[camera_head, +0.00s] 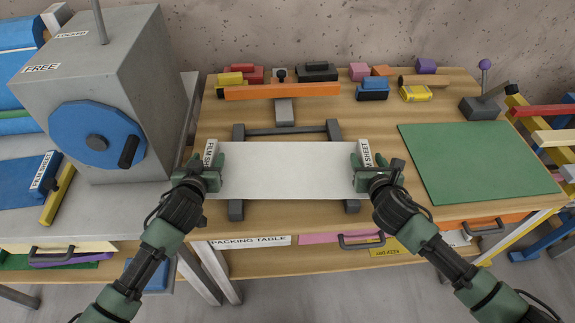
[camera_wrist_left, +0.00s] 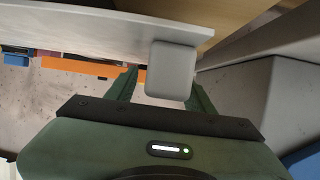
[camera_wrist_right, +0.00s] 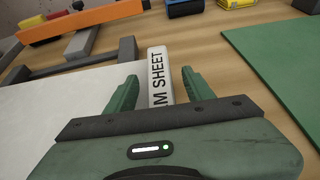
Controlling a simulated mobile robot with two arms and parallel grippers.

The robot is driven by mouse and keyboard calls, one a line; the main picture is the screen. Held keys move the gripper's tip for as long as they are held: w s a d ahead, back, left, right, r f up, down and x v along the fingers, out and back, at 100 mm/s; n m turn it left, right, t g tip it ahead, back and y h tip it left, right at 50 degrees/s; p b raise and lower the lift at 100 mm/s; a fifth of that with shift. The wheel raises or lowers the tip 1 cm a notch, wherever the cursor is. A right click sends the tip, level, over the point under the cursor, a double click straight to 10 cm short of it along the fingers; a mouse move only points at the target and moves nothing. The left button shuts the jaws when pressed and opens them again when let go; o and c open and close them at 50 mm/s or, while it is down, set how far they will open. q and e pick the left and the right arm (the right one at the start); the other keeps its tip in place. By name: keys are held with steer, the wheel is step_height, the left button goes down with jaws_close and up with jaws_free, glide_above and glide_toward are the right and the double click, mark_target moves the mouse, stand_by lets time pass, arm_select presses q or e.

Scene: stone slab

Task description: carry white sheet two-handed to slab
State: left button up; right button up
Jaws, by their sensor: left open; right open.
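The white sheet (camera_head: 288,170) lies level across a dark grey rack (camera_head: 286,131) on the wooden table, with a labelled tab at each end. My left gripper (camera_head: 207,172) is at its left end, open; in the left wrist view a grey block (camera_wrist_left: 172,70) on the sheet's end sits between the fingers. My right gripper (camera_head: 364,173) is at the right end, open; in the right wrist view the tab reading "M SHEET" (camera_wrist_right: 158,75) is between the fingers. Neither gripper is closed on anything. I cannot tell which thing is the slab.
A green mat (camera_head: 478,160) lies right of the sheet. A grey box with a blue wheel (camera_head: 97,142) stands at the left. An orange bar (camera_head: 282,91) and several small coloured blocks line the table's back. A lever with a purple knob (camera_head: 485,64) is at the back right.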

arm_select(q)
jaws_close()
arm_select(e)
jaws_close()
steer(key=shift+r, duration=0.1)
